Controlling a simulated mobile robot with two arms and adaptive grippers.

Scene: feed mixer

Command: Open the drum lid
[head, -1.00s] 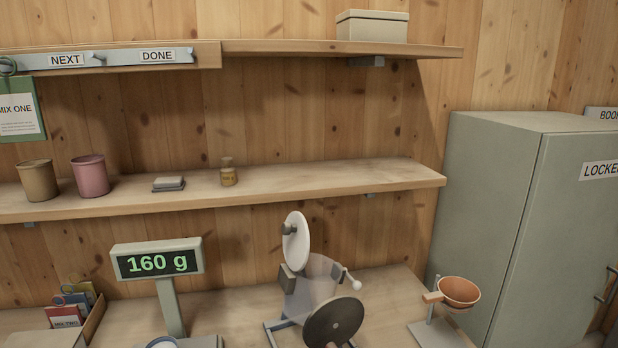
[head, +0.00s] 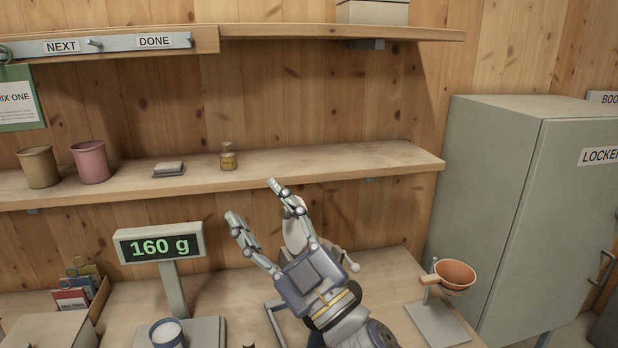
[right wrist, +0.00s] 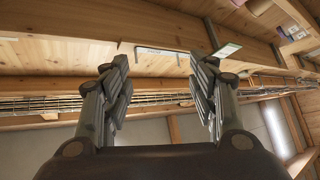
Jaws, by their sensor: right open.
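The mixer's drum stands on the bench in the head view, mostly hidden behind my right gripper and wrist. A part of its white round lid (head: 293,236) shows between my fingers; how far the lid stands from the drum mouth cannot be seen. The white crank knob (head: 353,267) shows to the right of my wrist. My right gripper (head: 253,199) is open and empty, its fingers pointing up and left in front of the drum. In the right wrist view its fingers (right wrist: 158,85) are spread, with nothing between them. My left gripper is out of view.
A scale display (head: 162,243) reading 160 g stands left of the drum, with a cup (head: 167,334) on the scale below. An orange bowl (head: 455,276) on a stand is to the right. The shelf (head: 330,170) runs behind my fingers, holding a small bottle (head: 228,157).

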